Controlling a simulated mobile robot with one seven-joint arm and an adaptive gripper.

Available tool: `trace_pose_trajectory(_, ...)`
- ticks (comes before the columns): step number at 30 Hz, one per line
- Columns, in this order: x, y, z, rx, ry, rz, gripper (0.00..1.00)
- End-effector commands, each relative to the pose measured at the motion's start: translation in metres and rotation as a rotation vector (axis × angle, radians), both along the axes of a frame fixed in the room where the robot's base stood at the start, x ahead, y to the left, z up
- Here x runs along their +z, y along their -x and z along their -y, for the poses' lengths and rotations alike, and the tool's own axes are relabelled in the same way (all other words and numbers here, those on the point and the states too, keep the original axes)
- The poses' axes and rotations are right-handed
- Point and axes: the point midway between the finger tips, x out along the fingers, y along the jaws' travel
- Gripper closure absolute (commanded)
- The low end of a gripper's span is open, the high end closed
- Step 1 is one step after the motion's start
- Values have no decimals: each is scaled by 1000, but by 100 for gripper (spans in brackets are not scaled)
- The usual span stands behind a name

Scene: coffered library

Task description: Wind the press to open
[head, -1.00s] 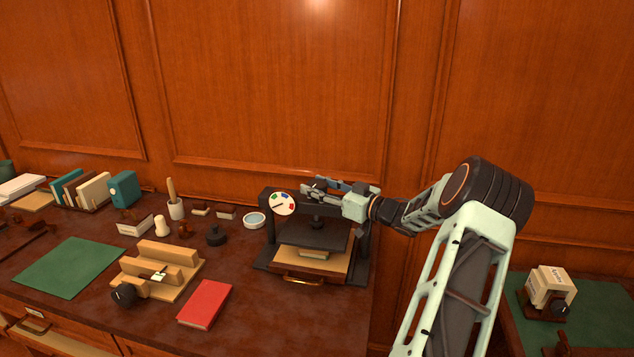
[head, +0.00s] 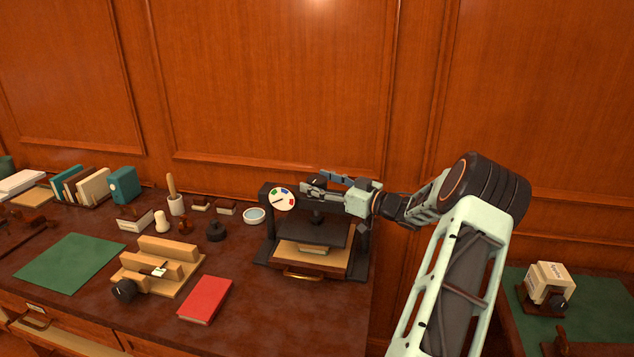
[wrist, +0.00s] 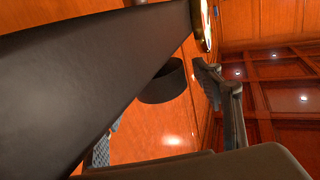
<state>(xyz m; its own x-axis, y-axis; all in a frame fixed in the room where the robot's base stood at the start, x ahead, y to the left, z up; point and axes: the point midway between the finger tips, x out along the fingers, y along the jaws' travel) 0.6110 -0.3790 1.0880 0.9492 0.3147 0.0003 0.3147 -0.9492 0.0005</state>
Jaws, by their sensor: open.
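The dark press (head: 365,235) stands at the right end of the desk. A white dial (head: 283,199) with coloured patches and a dark pointer sits at its upper left. Its flat plate (head: 308,232) hangs from a central screw above a tan board (head: 335,262) carrying a small block or book (head: 312,249). My gripper (head: 312,188) is open at the top crossbeam, around or beside the screw's top; I cannot tell which. In the wrist view, a dark cylinder (wrist: 162,84) lies between the fingers, beside a large dark bar (wrist: 80,70). Contact is unclear.
A red book (head: 205,299), a wooden jig (head: 185,268) with a black knob, a green mat (head: 70,262), and several small tools and upright books fill the desk to the left. The panelled wall (head: 270,90) rises close behind the press.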

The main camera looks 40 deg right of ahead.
Motion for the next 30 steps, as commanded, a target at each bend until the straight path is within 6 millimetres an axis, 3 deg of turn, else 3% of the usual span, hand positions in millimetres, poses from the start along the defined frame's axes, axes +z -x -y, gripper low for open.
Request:
trace_pose_trajectory(15,0,92,32,-3,1,0,40)
trace_pose_trajectory(21,1,108,36,-1,1,0,40)
trace_pose_trajectory(30,1,109,36,-1,1,1,40)
